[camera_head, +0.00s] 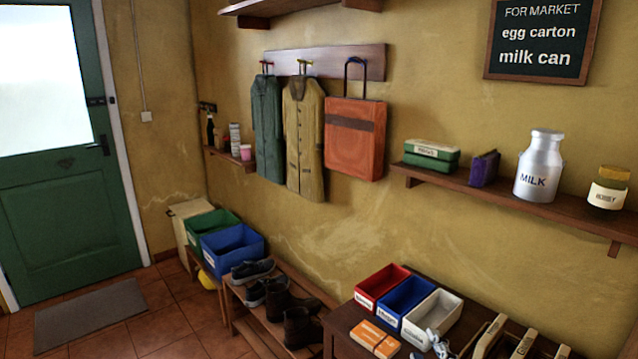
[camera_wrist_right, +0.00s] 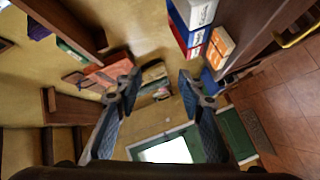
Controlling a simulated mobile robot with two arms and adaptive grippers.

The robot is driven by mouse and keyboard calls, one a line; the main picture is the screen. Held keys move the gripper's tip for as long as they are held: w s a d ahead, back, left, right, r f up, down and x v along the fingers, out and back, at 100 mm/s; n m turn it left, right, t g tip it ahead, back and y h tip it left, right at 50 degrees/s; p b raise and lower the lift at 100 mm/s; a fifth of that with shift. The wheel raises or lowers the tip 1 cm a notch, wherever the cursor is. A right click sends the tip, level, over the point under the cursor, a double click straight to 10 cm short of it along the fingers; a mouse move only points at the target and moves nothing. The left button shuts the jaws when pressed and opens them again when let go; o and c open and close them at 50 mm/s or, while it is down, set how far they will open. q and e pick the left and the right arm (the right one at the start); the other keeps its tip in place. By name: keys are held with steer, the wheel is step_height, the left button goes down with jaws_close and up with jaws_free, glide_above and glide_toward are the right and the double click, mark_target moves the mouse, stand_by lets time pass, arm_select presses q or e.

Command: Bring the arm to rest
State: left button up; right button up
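My right gripper (camera_head: 438,343) shows small and grey at the bottom edge of the head view, in front of the white bin on the low table. In the right wrist view my right gripper (camera_wrist_right: 160,92) has its two dark fingers spread apart with nothing between them. Behind the gap are the wall and hanging coats, some way off. The wrist view is rotated. Most of the right arm is hidden in the head view. My left gripper is in neither view.
Red (camera_head: 382,286), blue (camera_head: 404,303) and white (camera_head: 432,318) bins and an orange box (camera_head: 374,338) sit on the low table. A wall shelf (camera_head: 520,201) above holds a milk can (camera_head: 539,168) and a jar (camera_head: 609,188). Floor near the green door (camera_head: 70,200) is open.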

steer(key=s+d+f+m+g+h, duration=0.1)
steer(key=s+d+f+m+g, duration=0.1)
steer(key=s+f+m+g, duration=0.8)
steer(key=s+a+f+m+g+y, duration=0.1)
steer(key=s+f+g, duration=0.1)
steer(key=s+f, duration=0.55)
steer(key=s+a+f+g, duration=0.1)
steer(key=s+f, duration=0.3)
steer(key=s, duration=0.6)
step_height(320, 180, down, 25)
steer(key=g, duration=0.1)
steer(key=s+d+f+g, duration=0.1)
steer(key=s+d+f, duration=0.2)
steer(key=s+f, duration=1.4)
steer(key=shift+s, duration=0.7)
steer(key=shift+d+f, duration=0.1)
